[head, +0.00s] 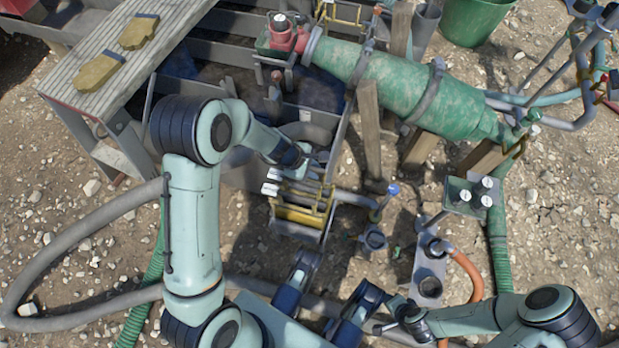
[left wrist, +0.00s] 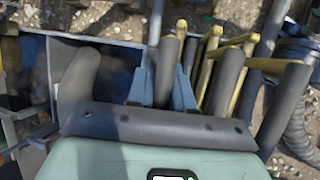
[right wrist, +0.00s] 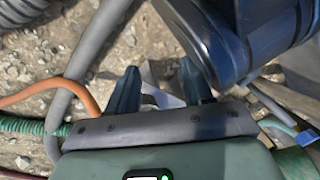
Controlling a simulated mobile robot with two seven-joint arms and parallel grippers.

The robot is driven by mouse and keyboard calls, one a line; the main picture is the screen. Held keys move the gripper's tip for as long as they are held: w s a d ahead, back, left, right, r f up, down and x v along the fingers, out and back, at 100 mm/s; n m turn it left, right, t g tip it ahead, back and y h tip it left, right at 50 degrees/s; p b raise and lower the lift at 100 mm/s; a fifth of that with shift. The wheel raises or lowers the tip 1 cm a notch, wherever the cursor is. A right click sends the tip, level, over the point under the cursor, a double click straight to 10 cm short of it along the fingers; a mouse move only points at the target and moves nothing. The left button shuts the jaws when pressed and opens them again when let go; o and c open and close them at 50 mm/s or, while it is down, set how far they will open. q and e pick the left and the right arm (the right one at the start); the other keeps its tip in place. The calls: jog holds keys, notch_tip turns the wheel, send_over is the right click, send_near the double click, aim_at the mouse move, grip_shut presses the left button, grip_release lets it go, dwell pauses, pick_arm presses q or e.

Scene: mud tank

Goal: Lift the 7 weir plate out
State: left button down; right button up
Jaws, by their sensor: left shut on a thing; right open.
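My left gripper (head: 308,164) reaches over the end of the tank. In the left wrist view its blue fingers are shut on a grey upright handle (left wrist: 166,72), which I take to be the weir plate's; no number is readable. Other yellow weir plates (head: 300,214) with grey grips stand close together beside it in the head view; they also show right of the fingers in the left wrist view (left wrist: 232,72). Whether the held plate is clear of its slot is hidden. My right gripper (right wrist: 160,88) is open and empty, low at the front right.
A plank bench with gloves (head: 98,72) is at left. A valve with a blue knob (head: 393,189), a grey hose (head: 60,262) and an orange hose (head: 466,268) lie around.

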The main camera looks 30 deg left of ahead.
pick_arm(q)
jog(key=shift+r, duration=0.2)
pick_arm(e)
jog(key=shift+r, duration=0.15)
pick_arm(q)
jog(key=shift+r, duration=0.15)
notch_tip(320, 180, up, 4)
jog(key=p, duration=0.3)
jog(key=shift+r, duration=0.1)
pick_arm(e)
jog(key=w+r+t, duration=0.1)
jog(key=w+r, duration=0.2)
jog(key=r, duration=0.2)
pick_arm(q)
notch_tip(320, 180, up, 16)
jog(key=p, duration=0.8)
jog(key=shift+f+p, duration=0.2)
jog(key=shift+p, duration=0.1)
pick_arm(e)
jog(key=s+a+r+g+y, duration=0.1)
jog(key=s+a+r, duration=0.2)
jog(key=s+r, duration=0.1)
jog(key=s+a+r+n+g, duration=0.1)
jog(key=s+a+r+g, duration=0.1)
jog(key=s+r, duration=0.3)
jog(key=shift+s+a+y, duration=0.4)
jog(key=shift+s+a, duration=0.05)
jog(key=shift+s, duration=0.25)
